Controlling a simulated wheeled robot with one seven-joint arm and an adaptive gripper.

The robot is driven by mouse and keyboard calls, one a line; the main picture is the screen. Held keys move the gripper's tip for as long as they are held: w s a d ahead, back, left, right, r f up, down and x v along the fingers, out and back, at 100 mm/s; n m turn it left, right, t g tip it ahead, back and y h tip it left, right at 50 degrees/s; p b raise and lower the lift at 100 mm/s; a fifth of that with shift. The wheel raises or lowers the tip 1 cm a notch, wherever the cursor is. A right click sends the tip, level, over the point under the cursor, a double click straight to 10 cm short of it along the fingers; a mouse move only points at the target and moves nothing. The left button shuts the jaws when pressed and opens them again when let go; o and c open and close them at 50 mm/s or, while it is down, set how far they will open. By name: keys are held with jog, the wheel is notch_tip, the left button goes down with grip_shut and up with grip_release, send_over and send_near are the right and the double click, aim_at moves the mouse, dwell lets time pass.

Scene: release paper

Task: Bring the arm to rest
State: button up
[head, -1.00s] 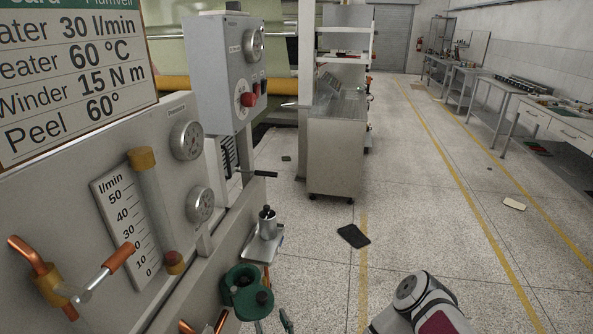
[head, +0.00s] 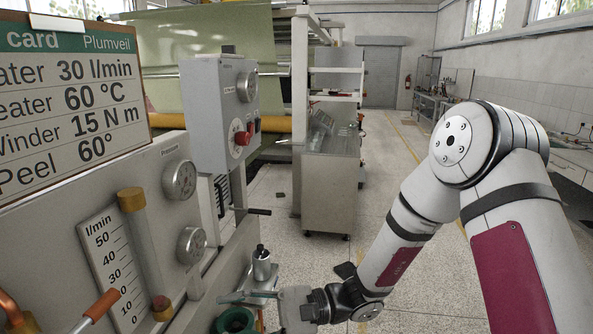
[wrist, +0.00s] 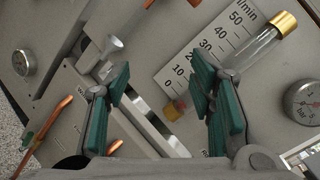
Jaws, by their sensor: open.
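My gripper (head: 245,297) is at the lower middle of the head view, in front of the grey machine panel (head: 60,195). In the wrist view my gripper (wrist: 160,80) has its two teal fingers spread apart, with nothing between them. Behind the fingers are the white flow scale (wrist: 195,60) and its glass tube (wrist: 255,48). My arm is bent, with its elbow high at the right of the head view and the forearm sloping down left to the gripper. Whether a finger touches anything is hard to tell.
A copper-handled valve (head: 95,312) sticks out at lower left. A control box (head: 218,110) with a red knob and a setting card (head: 75,95) are above. The steel cabinet (head: 330,190) stands behind; the aisle floor is open.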

jog(key=s+d+r+n+t+h, duration=0.2)
jog(key=d+h, duration=0.4)
jog(key=d, duration=0.4)
jog(key=s+d+r+n+t+h, duration=0.2)
jog(key=s+d+r+t+h, duration=0.2)
jog(key=d, duration=0.5)
jog(key=s+d+r+n+t+h, duration=0.2)
jog(key=s+d+r+t+h, duration=0.2)
jog(key=d+r+h, duration=0.3)
jog(key=s+d+r, duration=0.1)
jog(key=d, duration=0.2)
jog(key=shift+s+d+r+h+b, duration=0.2)
jog(key=shift+s+d+h+b, duration=0.1)
jog(key=shift+s+h+b, duration=0.1)
jog(key=shift+o, duration=0.2)
